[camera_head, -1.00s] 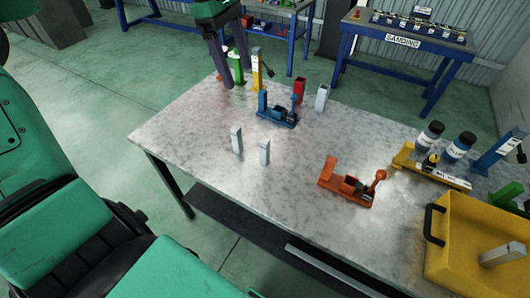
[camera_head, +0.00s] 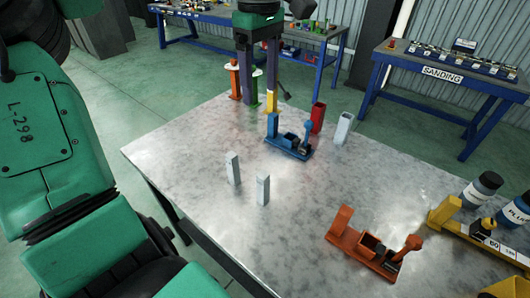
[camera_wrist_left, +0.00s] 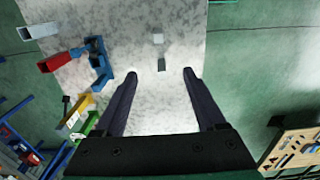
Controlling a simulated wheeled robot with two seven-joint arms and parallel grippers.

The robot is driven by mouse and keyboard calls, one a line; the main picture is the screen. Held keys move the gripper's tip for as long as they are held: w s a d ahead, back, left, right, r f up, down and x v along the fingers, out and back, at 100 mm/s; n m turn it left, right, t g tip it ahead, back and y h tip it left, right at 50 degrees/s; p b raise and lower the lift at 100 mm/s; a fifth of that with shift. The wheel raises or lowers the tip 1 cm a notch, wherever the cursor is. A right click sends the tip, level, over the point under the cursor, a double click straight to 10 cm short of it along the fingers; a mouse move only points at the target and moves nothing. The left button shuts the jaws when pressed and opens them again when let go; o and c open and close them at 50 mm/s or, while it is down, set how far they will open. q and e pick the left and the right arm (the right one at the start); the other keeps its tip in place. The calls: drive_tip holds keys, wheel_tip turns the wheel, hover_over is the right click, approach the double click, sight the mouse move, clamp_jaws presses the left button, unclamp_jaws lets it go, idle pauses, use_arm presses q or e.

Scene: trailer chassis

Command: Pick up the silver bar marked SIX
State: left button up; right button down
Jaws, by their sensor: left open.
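Two slim silver bars stand upright on the metal table (camera_head: 190,135) in the head view, a left one (camera_head: 233,168) and a right one (camera_head: 263,189). No marking is legible, so I cannot tell which is SIX. My left gripper (camera_head: 260,98) points down near the table's far side, beyond the bars, open and empty. In the left wrist view its fingertips (camera_wrist_left: 160,72) are spread wide. Pale silver shapes (camera_wrist_left: 160,55), apparently the bars, show between and just past the tips; the fingers touch nothing. My right gripper is not in view.
A blue fixture (camera_head: 288,137), a red bin (camera_head: 318,117) and a silver bin (camera_head: 343,127) stand right of the gripper. A yellow piece (camera_head: 270,101) is partly hidden by a finger. An orange fixture (camera_head: 372,245) stands front right. The table around the bars is clear.

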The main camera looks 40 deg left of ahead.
use_arm(q)
drive_tip(key=b, duration=1)
hover_over(263, 174)
wheel_tip(263, 174, down, 12)
wheel_tip(263, 174, down, 15)
clamp_jaws()
idle(0.4)
